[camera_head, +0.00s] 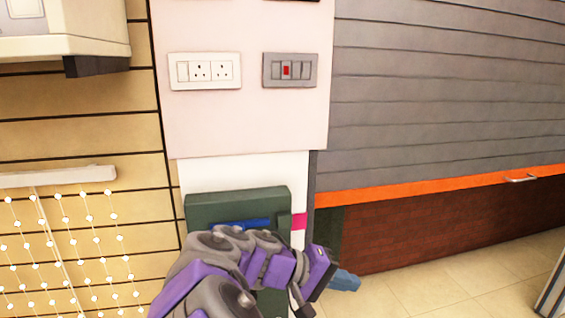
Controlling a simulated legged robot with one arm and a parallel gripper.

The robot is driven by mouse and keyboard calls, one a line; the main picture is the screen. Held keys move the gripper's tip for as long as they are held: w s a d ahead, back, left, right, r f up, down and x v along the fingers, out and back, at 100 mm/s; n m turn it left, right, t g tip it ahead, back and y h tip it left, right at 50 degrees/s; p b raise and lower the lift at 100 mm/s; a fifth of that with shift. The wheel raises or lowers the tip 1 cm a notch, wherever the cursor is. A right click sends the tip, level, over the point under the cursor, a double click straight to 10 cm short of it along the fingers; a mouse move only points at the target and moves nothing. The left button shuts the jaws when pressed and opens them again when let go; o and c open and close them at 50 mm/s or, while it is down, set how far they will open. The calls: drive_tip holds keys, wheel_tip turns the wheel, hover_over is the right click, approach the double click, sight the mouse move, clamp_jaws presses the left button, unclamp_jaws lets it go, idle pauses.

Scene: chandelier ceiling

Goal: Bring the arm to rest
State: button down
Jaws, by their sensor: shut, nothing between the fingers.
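My arm, purple and grey, rises from the bottom middle of the head view and bends to the right. The gripper is out over the floor's side of the picture, in front of the dark red wall base and pale tiles. I cannot tell its distance from the wall.
A dark green box (238,201) is behind my arm, against the white pillar. Socket plates (205,71) and a grey switch plate (290,70) are above. A grey shutter (450,90) with an orange bottom edge is right.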

drive_tip(key=s+d+f+m+g+y, duration=0.1)
drive_tip(key=s+d+f+g+y, duration=0.15)
drive_tip(key=s+d, duration=0.4)
drive_tip(key=s+d+f+m+g+y, duration=0.1)
drive_tip(key=s+d+f+y, duration=0.15)
drive_tip(key=s+d, duration=0.35)
drive_tip(key=s+a+f+y, duration=0.3)
drive_tip(key=s+a, duration=0.1)
drive_tip(key=s, duration=0.4)
drive_tip(key=s+a+f+y, duration=0.4)
drive_tip(key=s+a, duration=0.1)
drive_tip(key=s, duration=0.4)
drive_tip(key=shift+s+g+y, duration=0.2)
drive_tip(key=shift+g+y, duration=0.1)
drive_tip(key=shift+g, duration=0.05)
drive_tip(key=shift+a, duration=0.15)
drive_tip(key=shift+a, duration=0.35)
drive_tip(key=shift+f, duration=0.1)
